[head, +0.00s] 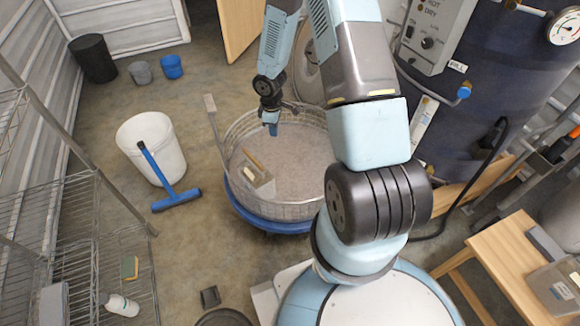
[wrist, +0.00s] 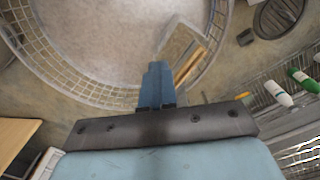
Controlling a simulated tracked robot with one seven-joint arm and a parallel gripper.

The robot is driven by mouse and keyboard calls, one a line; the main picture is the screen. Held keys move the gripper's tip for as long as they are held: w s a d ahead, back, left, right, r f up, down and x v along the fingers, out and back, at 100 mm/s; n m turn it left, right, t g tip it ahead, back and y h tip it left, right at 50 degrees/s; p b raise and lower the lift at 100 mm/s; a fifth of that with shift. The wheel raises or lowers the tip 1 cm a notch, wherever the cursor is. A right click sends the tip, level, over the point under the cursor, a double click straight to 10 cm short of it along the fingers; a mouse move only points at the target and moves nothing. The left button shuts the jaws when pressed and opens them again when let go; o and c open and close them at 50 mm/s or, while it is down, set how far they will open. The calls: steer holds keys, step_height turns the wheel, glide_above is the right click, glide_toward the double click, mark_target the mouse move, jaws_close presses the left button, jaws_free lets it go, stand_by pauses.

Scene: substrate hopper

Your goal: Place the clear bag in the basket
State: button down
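A clear, brownish bag with a white label (head: 556,288) lies on the wooden table at the lower right in the head view. The wire basket (head: 231,135) is round, stands on a blue base, and holds a pale grainy fill. The basket's mesh rim also shows in the wrist view (wrist: 62,72). My gripper (head: 271,128) hangs over the far part of the basket, well away from the bag. Its blue fingertips (wrist: 155,85) are together in the wrist view, with nothing seen between them. The bag cannot be made out in the wrist view.
A pale, box-like piece with a wooden strip (head: 262,184) lies in the basket. A white bucket (head: 146,130) with a blue squeegee (head: 168,185) stands left. Wire shelves (head: 75,240) line the left edge. A wooden table (head: 497,252) and dark tank (head: 490,70) stand right.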

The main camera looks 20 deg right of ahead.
steer(key=s+n, duration=0.1)
steer(key=n, duration=0.1)
steer(key=s+f+n, duration=0.1)
steer(key=n, duration=0.1)
steer(key=s+f+n, duration=0.1)
steer(key=n, duration=0.1)
steer(key=shift+s+f, duration=0.15)
steer(key=shift+s, duration=0.25)
stand_by(0.3)
